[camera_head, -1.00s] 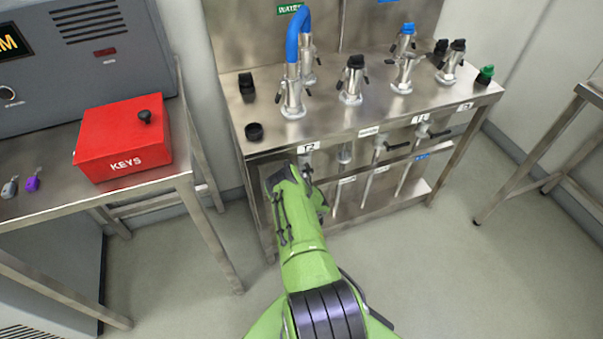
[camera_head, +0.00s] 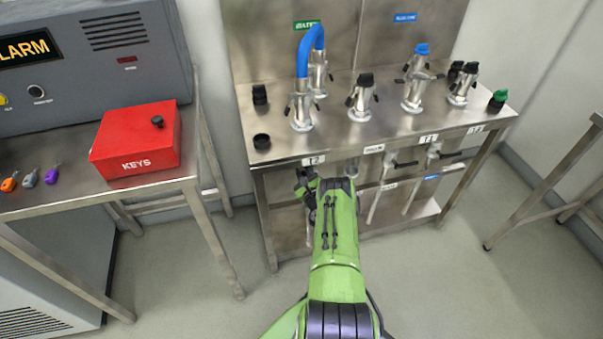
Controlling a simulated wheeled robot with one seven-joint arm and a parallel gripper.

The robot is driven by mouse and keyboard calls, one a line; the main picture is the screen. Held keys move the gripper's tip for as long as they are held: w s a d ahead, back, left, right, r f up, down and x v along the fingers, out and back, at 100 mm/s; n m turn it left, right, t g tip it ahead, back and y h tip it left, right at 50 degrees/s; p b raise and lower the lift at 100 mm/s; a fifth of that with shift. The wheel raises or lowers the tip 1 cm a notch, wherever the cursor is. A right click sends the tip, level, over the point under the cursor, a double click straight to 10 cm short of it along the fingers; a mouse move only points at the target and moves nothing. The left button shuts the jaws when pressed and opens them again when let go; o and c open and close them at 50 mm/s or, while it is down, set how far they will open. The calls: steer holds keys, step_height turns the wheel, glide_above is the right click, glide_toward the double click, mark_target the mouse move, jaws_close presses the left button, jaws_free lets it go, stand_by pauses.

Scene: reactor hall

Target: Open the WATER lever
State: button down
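A green WATER sign (camera_head: 305,25) is on the steel back panel, above a pipe fitting with a blue hose (camera_head: 303,50) looped over to a second fitting in front. Below the bench's front edge, under the label T2 (camera_head: 313,160), is my gripper (camera_head: 307,186), dark and small at the end of my green arm. A lever under T2 is not clearly visible; my gripper and arm cover that spot. I cannot tell whether the gripper touches anything or whether its fingers are open. Other black levers (camera_head: 404,164) show farther right on vertical pipes below the bench.
The steel bench (camera_head: 385,140) carries several fittings with black, blue and green caps. To the left, a table holds a red KEYS box (camera_head: 137,140), key fobs (camera_head: 30,178) and a grey ALARM cabinet (camera_head: 90,60). Another table (camera_head: 560,180) stands right. The floor between is clear.

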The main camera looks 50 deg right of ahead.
steer(key=shift+d+r+m, duration=0.2)
steer(key=shift+m, duration=0.1)
steer(key=c, duration=1)
jaws_free()
steer(key=shift+c, duration=0.2)
steer(key=shift+s, duration=0.1)
steer(key=p+v, duration=1.1)
steer(key=v, duration=0.4)
steer(key=shift+s+a, duration=0.2)
steer(key=shift+s, duration=0.1)
